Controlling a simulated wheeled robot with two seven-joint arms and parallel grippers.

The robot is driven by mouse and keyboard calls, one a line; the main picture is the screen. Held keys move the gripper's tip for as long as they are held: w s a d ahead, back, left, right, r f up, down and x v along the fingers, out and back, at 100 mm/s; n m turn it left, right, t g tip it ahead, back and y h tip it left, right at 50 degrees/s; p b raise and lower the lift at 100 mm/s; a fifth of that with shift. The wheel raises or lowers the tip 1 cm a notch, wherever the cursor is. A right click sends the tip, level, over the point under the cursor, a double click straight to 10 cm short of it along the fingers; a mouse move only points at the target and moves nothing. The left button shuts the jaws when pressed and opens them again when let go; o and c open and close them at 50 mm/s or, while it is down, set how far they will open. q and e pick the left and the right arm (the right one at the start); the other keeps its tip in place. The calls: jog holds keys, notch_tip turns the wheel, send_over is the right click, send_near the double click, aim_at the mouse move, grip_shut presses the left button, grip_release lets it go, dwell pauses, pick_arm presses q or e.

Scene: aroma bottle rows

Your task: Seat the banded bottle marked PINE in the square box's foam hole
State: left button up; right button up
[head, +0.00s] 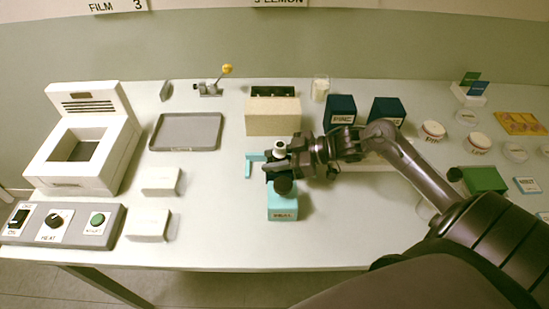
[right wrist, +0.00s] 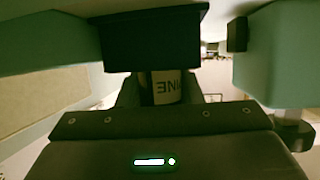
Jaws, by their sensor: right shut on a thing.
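My right gripper (head: 277,165) is shut on the PINE bottle (head: 280,147), whose pale cap shows above the fingers in the head view. In the right wrist view the bottle's label (right wrist: 168,88) shows upside down, with only "INE" readable, between the dark fingers. A light blue box (head: 283,212) with red lettering stands just in front of and below the gripper. The gripper hides its top, so I cannot tell whether the bottle touches it. A beige box (head: 273,122) with dark openings on top stands behind. My left gripper is not in view.
A light blue bracket (head: 252,165) stands just left of the gripper. Two dark blue boxes (head: 341,109) (head: 387,110) stand behind my right arm. A grey tray (head: 187,131), white blocks (head: 160,181) and a white machine (head: 85,150) are at left. The front middle table is clear.

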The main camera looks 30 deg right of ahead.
jog(key=shift+s+f, duration=0.15)
jog(key=shift+f, duration=0.25)
jog(key=o, duration=1)
jog(key=shift+s+a+f, duration=0.1)
jog(key=shift+s, duration=0.1)
jog(key=shift+w+r, duration=0.1)
jog(key=shift+r, duration=0.3)
jog(key=p+v, duration=0.2)
jog(key=v, duration=0.1)
jog(key=p+v, duration=0.3)
jog(key=v, duration=0.1)
jog(key=p+v, duration=0.3)
jog(key=v, duration=0.1)
jog(key=shift+w+r, duration=0.25)
jog(key=shift+r, duration=0.15)
jog(key=shift+s+d+r+p, duration=0.1)
jog(key=shift+s+d+p, duration=0.25)
jog(key=shift+d+p, duration=0.15)
